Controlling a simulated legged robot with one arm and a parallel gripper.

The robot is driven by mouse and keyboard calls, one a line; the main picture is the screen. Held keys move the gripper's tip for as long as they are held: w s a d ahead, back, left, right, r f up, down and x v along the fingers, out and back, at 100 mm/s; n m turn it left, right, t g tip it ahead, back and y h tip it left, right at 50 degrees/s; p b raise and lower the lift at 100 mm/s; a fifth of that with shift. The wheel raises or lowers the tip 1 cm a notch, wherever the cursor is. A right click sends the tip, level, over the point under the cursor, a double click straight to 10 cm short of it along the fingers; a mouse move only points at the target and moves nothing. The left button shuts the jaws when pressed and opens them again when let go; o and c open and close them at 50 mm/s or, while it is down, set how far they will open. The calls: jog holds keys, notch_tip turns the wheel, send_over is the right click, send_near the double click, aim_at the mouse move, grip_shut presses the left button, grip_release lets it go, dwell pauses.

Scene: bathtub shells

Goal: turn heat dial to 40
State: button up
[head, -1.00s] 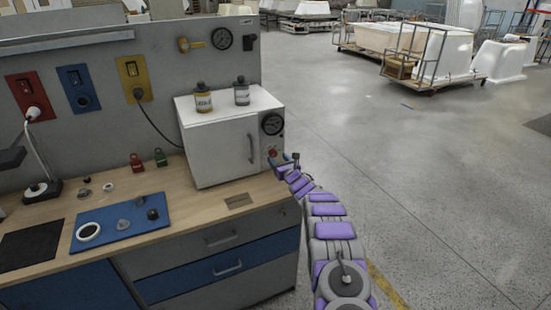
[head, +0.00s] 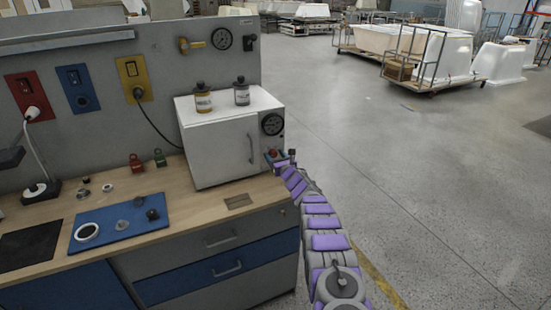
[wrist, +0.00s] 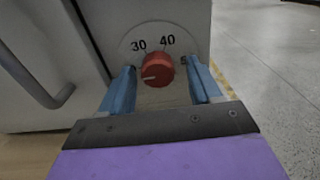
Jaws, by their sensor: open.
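The heat dial is a red round knob (wrist: 157,68) on a pale scale plate (wrist: 180,38) on the front of the white oven (head: 222,150). The numbers 30 and 40 show above the knob, and another number at right is mostly hidden by a finger. A pale pointer line on the knob points left and slightly down, below the 30. My gripper (wrist: 160,76) is open, its two blue fingers on either side of the knob with gaps visible. In the head view the knob (head: 273,153) is small beside my gripper.
A dark round gauge (head: 272,124) sits above the dial. The oven's door handle (wrist: 40,85) is left of my gripper. Two jars (head: 241,94) stand on the oven. The wooden bench top (head: 190,203) lies below, and open floor is at right.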

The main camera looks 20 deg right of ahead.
jog(key=shift+c, duration=0.4)
jog(key=c, duration=1)
jog(key=shift+o, duration=0.2)
